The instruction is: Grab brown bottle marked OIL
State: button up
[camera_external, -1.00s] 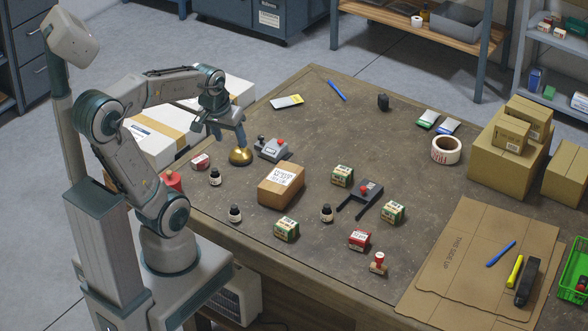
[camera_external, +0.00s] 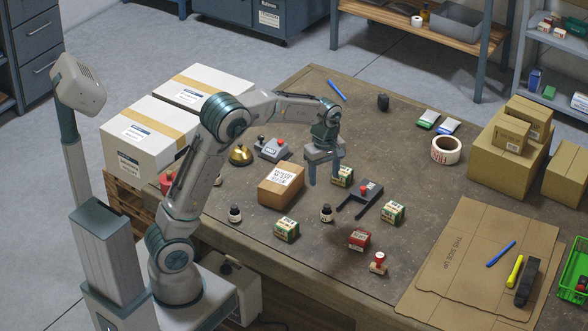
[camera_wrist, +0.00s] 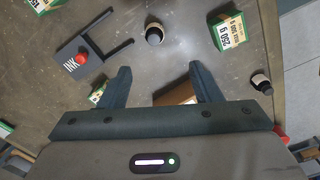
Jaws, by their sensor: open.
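Several small dark bottles with pale labels stand on the table; their lettering is too small to read, so I cannot tell which is marked OIL. One bottle (camera_external: 326,212) stands near the middle, and in the wrist view (camera_wrist: 155,35) it is just beyond my fingertips. Another bottle (camera_external: 235,214) is to the left, at the right in the wrist view (camera_wrist: 261,83). A third bottle (camera_external: 217,181) is mostly hidden by my arm. My gripper (camera_external: 324,177) is open and empty above the table, between the brown carton and the black stand; its fingers show in the wrist view (camera_wrist: 158,70).
The brown carton (camera_external: 280,186) and the black INK stand (camera_external: 358,199) flank the middle bottle. Flat cardboard (camera_external: 470,265) lies at the right.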

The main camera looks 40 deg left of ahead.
aim_at(327, 205)
jog(key=f, duration=0.8)
jog(key=shift+w+d+f, duration=0.15)
jog(key=shift+d+f, duration=0.05)
jog(key=shift+f, duration=0.15)
jog(key=shift+w+d+f, duration=0.1)
jog(key=shift+d+f, duration=0.05)
jog(key=shift+f, duration=1.25)
jog(key=shift+w+d+f, duration=0.1)
jog(key=shift+d+f, duration=0.05)
jog(key=shift+f, duration=1.25)
jog(key=c, duration=1.1)
